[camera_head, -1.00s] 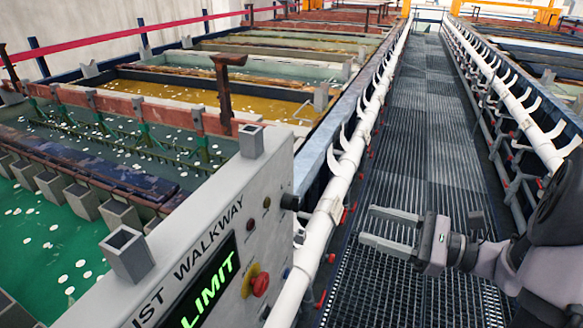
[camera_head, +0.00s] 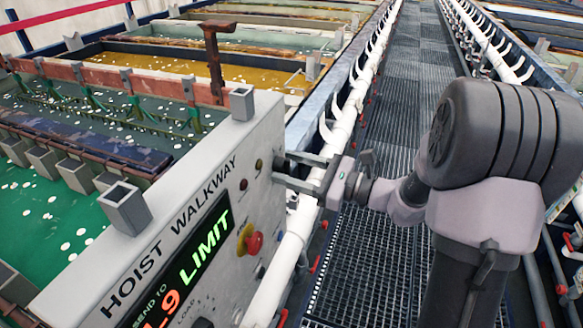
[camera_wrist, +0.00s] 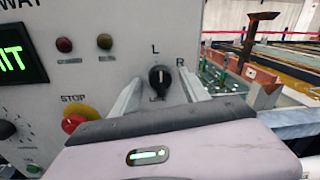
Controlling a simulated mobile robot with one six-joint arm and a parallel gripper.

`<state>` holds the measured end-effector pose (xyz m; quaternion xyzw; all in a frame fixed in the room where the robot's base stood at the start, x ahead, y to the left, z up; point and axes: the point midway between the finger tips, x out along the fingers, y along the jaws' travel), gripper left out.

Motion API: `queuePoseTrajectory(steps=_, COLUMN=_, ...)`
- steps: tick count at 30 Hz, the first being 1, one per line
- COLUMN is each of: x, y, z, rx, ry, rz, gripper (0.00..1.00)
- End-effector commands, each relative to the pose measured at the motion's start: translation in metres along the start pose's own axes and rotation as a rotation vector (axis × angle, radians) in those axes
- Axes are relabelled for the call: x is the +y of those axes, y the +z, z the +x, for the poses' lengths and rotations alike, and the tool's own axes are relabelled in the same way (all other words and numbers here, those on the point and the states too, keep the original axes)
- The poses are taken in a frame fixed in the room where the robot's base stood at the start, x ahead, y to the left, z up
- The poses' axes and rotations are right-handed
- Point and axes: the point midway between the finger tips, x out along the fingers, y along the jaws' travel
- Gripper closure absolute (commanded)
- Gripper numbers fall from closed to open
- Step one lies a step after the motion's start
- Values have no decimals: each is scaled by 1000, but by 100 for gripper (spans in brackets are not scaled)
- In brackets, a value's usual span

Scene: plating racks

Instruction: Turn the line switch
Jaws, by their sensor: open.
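The line switch (camera_wrist: 160,78) is a black rotary knob on the grey control panel (camera_wrist: 110,70), with L above it and R to its upper right. Its white mark looks roughly upright, toward L. A label below it is partly hidden. My gripper (camera_wrist: 160,92) is open, with one finger on each side of the knob in the wrist view. I cannot tell whether either finger touches it. In the head view my gripper (camera_head: 284,168) reaches left to the panel's right edge, fingers at the knob, which is mostly hidden there.
A red stop button (camera_head: 254,243) on a yellow base sits below left of the switch; two small lamps (camera_wrist: 104,41) are above left. A lit green display (camera_head: 205,248) is further left. A white pipe rail (camera_head: 297,235) runs beside the panel; the grated walkway (camera_head: 395,130) is clear ahead.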

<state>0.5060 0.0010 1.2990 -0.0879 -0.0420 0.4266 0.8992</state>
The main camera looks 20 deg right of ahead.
Motion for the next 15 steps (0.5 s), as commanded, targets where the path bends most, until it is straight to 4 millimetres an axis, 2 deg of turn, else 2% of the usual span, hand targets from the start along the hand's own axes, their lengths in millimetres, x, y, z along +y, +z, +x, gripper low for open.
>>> queuePoseTrajectory(steps=2, x=0, y=0, z=0, rx=0, ry=0, rz=0, gripper=49)
queuePoseTrajectory(steps=9, x=0, y=0, z=0, rx=0, ry=0, rz=0, gripper=96)
queuePoseTrajectory(steps=10, x=0, y=0, z=0, rx=0, ry=0, rz=0, gripper=100)
queuePoseTrajectory(steps=15, x=0, y=0, z=-1, rx=0, ry=0, rz=5, gripper=100)
